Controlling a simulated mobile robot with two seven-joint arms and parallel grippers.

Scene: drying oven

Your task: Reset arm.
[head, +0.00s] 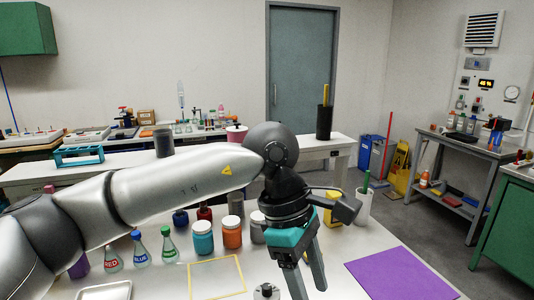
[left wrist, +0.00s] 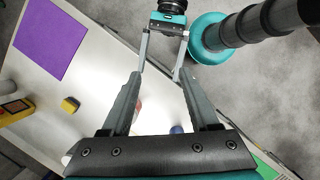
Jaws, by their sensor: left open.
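My left arm (head: 165,185) reaches in from the left in the head view and crosses over the table. My left gripper (head: 309,287) hangs fingers down above the white table (head: 335,270), left of the purple mat (head: 400,274). Its fingers are apart with nothing between them. In the left wrist view, my right gripper (left wrist: 160,70) shows at the top centre beyond the left fingers. Its thin fingers are apart and look empty. The head view does not show my right gripper.
Orange (head: 232,232) and teal (head: 203,237) jars stand close left of my left gripper, with small bottles (head: 169,246) farther left. A yellow-outlined square (head: 216,280) and a tray (head: 104,291) lie in front. A white cup (head: 363,207) stands right. The purple mat is bare.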

